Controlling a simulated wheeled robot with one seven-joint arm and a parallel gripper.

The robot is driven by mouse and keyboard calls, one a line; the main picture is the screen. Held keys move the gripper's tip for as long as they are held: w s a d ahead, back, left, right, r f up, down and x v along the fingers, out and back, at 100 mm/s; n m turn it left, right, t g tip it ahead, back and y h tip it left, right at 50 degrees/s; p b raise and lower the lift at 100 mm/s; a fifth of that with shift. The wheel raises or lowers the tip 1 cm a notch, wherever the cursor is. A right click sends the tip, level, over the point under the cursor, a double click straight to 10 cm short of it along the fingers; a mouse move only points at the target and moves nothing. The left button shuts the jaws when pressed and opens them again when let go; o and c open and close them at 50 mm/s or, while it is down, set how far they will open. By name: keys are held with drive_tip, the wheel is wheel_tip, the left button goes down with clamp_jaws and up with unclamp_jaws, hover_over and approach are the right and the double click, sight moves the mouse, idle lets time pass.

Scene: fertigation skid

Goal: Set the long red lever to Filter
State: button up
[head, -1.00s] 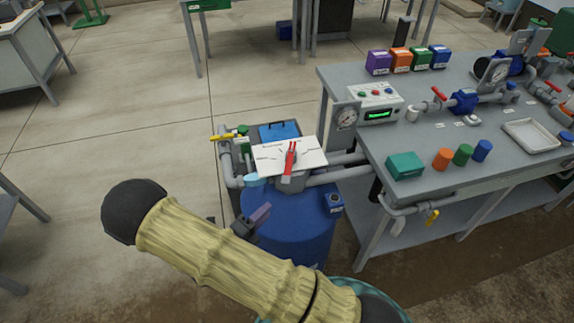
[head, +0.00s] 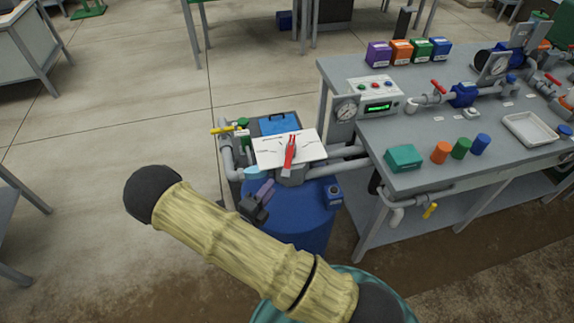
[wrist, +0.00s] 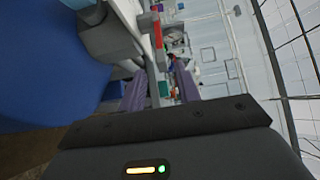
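The long red lever (head: 291,150) sits on a white dial plate (head: 265,154) above a blue tank (head: 296,222). It points away from me, near the middle of the plate and tilted slightly right; the plate's lettering is too small to read. In the wrist view, a red part (wrist: 156,32), seemingly the lever, shows ahead beside the plate's edge. My gripper (head: 265,190) has purple fingers and hangs in front of the plate, to the left of the lever's base and apart from it. In the wrist view its fingers (wrist: 160,88) stand apart with nothing held between them.
A yellow-handled valve (head: 223,130) and grey pipes stand left of the plate. A grey bench (head: 432,177) with a teal box (head: 404,158), coloured caps and a gauge (head: 346,109) is to the right. Open floor (head: 110,110) lies to the left.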

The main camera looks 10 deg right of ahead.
sight(287, 165)
drive_tip(key=p+x, duration=0.1)
drive_tip(key=x, duration=1)
drive_tip(key=shift+p, duration=0.3)
drive_tip(key=shift+c, duration=0.2)
clamp_jaws()
